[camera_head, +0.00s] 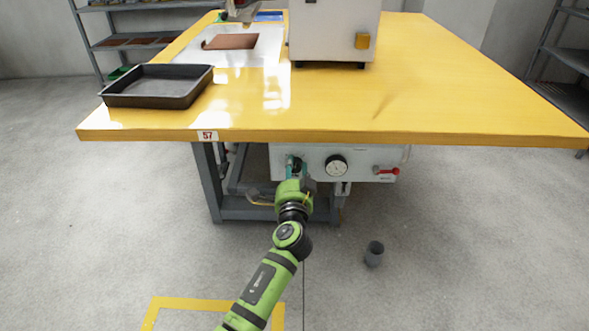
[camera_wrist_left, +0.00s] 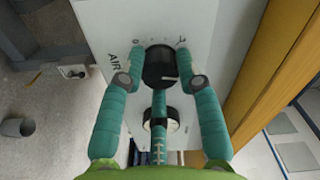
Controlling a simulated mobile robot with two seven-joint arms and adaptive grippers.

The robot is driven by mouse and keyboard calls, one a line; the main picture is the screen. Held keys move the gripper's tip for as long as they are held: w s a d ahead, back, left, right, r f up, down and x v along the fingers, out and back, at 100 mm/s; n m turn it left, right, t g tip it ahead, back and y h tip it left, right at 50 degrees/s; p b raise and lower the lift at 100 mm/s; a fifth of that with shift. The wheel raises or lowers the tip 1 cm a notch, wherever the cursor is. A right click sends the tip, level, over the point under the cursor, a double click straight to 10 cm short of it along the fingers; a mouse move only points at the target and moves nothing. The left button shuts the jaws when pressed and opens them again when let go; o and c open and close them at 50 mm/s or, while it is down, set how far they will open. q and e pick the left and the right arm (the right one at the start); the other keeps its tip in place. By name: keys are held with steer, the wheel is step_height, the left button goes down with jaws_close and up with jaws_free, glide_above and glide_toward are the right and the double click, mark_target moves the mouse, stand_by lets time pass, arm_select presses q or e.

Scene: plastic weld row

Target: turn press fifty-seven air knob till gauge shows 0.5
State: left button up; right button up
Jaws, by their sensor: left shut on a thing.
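The black air knob (camera_wrist_left: 160,68) is on the white panel (camera_wrist_left: 205,25) marked AIR, with a small pale mark on its face. My left gripper (camera_wrist_left: 160,66) has its teal fingers closed around the knob, one on each side and one from below. In the head view, my left gripper (camera_head: 296,170) is at the panel (camera_head: 368,156) under the table's front edge and mostly hides the knob. The round gauge (camera_head: 337,165) is just right of it; its needle is too small to read. In the wrist view a finger partly covers the gauge (camera_wrist_left: 174,125). My right gripper is out of view.
A 57 label (camera_head: 208,135) is on the edge of the yellow table (camera_head: 420,100). A red-handled valve (camera_head: 386,171) is at the panel's right. A dark tray (camera_head: 157,86) and a white machine (camera_head: 330,30) stand on top. A grey cup (camera_head: 374,253) is on the floor.

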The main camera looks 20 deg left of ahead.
arm_select(q)
steer(key=shift+w+d+r, duration=0.1)
steer(key=shift+d+r, duration=0.1)
steer(key=shift+r, duration=0.15)
steer(key=o, duration=1.1)
steer(key=shift+o, duration=0.2)
steer(key=shift+f, duration=0.15)
steer(key=shift+f, duration=0.1)
steer(key=v, duration=1.2)
